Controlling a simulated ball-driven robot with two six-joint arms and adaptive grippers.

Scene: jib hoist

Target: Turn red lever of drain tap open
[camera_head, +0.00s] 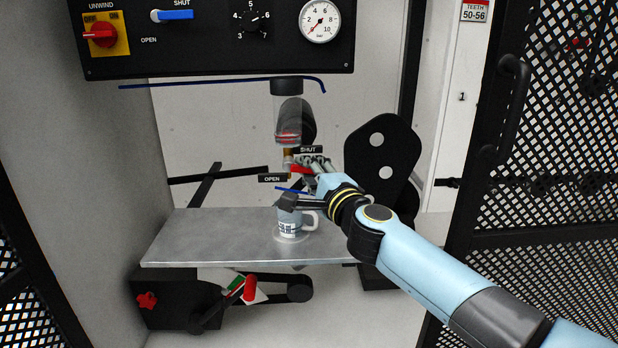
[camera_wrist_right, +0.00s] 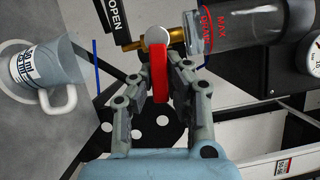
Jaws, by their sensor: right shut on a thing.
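The drain tap (camera_head: 288,157) is a small brass fitting under a clear filter bowl (camera_head: 287,112); the brass (camera_wrist_right: 132,46) and bowl (camera_wrist_right: 245,28) also show in the right wrist view. Its red lever (camera_wrist_right: 158,75) lies between the fingers of my right gripper (camera_wrist_right: 160,68), which is shut on it. In the head view the lever (camera_head: 299,169) is partly hidden by my right gripper (camera_head: 308,168). It points right from the tap, just below the SHUT label (camera_head: 308,150). The OPEN label (camera_head: 272,178) is lower left. My left gripper is not in view.
A mug (camera_head: 288,222) stands below the tap on a metal shelf (camera_head: 200,235). A black control panel (camera_head: 215,35) hangs above. A black plate with holes (camera_head: 382,150) is close to the right. A black mesh door (camera_head: 545,120) stands further right.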

